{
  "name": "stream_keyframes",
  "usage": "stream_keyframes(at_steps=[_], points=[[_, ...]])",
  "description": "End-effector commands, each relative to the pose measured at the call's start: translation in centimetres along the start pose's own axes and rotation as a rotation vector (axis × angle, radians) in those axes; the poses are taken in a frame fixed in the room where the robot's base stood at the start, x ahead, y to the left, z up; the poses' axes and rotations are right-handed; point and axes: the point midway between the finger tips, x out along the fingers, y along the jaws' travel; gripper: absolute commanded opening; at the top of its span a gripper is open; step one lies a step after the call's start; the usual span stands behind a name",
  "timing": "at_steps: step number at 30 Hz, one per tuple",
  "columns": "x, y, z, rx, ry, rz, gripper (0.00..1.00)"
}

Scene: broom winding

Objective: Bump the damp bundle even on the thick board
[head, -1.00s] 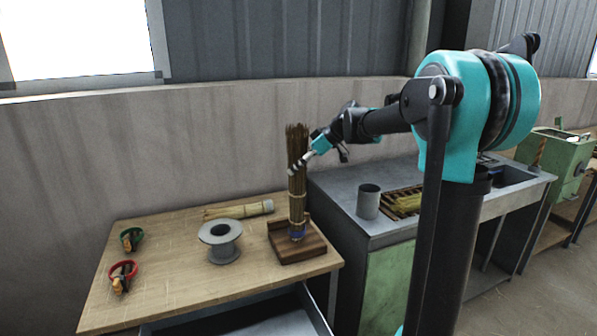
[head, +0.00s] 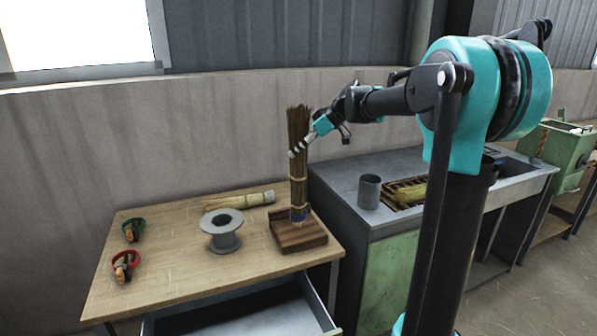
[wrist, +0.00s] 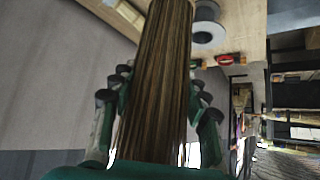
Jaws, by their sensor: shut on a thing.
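The bundle (head: 299,182) of brown stalks stands upright over the thick board (head: 309,242), a dark wooden block with raised edges at the table's right end. A pale tie rings it low down, with a blue band near its foot. I cannot tell whether the foot touches the board or hangs just above it. My gripper (head: 298,149) is shut around the bundle's upper half from the right. In the wrist view the bundle (wrist: 160,85) runs between the fingers, which flank it on both sides.
On the table (head: 180,269) are a grey spool (head: 222,240), a lying small broom (head: 239,200), and green-handled (head: 133,229) and red-handled (head: 125,263) tools. A drawer (head: 265,312) stands open below. Right, a metal bench holds a grey cup (head: 369,192) and more straw (head: 411,196).

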Motion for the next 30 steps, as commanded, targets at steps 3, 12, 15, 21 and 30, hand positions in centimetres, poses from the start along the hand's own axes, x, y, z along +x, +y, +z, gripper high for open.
stream_keyframes(at_steps=[3,12,15,21,30], points=[[0.0,0.0,0.0,0.0,0.0,0.0,0.25],[1.1,0.0,1.0,0.0,0.0,0.0,0.25],[1.4,0.0,1.4,0.0,0.0,0.0,0.25],[2.2,0.1,2.1,0.0,0.0,0.0,0.25],[3.4,0.1,3.3,0.0,0.0,0.0,0.25]])
